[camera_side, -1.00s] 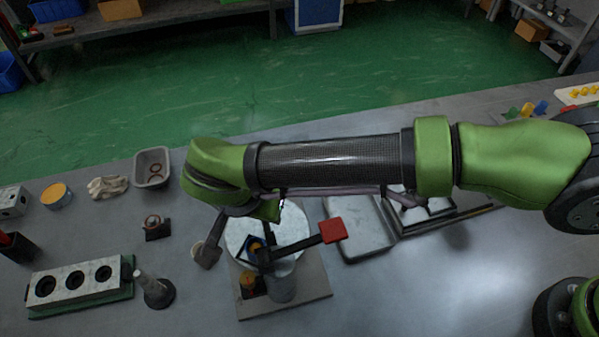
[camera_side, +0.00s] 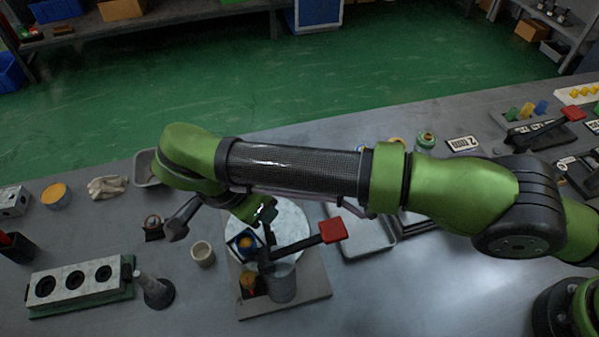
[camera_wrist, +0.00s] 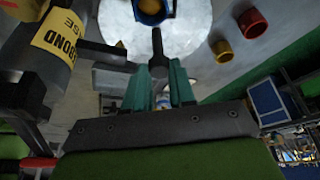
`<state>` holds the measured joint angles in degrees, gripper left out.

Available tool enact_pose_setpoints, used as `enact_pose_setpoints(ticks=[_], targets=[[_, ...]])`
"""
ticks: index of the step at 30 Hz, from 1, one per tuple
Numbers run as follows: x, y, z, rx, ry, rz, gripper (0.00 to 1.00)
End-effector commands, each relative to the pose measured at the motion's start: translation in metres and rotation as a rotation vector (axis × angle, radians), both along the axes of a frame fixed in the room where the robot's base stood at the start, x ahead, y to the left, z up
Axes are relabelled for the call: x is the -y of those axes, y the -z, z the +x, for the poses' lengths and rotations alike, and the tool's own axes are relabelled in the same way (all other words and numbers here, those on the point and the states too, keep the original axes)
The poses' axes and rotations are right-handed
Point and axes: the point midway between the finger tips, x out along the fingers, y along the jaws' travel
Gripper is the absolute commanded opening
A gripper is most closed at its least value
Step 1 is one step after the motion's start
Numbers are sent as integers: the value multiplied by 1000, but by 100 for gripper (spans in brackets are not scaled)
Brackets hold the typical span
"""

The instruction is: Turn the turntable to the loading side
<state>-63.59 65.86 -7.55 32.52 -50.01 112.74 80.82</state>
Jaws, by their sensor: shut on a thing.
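The turntable is a pale round disc (camera_side: 290,222) on a grey base plate (camera_side: 312,303). It also fills the top of the wrist view (camera_wrist: 205,28). A blue holder with a yellow centre (camera_side: 244,242) sits at the disc's left edge and shows at the top of the wrist view (camera_wrist: 150,10). In the wrist view my gripper (camera_wrist: 160,68) has its teal fingers close around a dark, round-headed handle (camera_wrist: 157,44) at the disc's edge. In the side view my wrist hides most of the fingers.
A red-ended lever (camera_side: 333,231) reaches over the disc beside a grey cylinder (camera_side: 282,285). A yellow-labelled canister (camera_wrist: 58,38) is close on the left in the wrist view. A pale cup (camera_side: 202,253) stands left of the base plate. A three-hole block (camera_side: 75,284) lies farther left.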

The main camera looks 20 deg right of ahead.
Motion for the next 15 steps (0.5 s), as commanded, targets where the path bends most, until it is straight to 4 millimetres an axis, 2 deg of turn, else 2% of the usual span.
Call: enact_pose_setpoints(ticks=[15], targets=[[-1, -1, -2, -4, 58, 3, 0]])
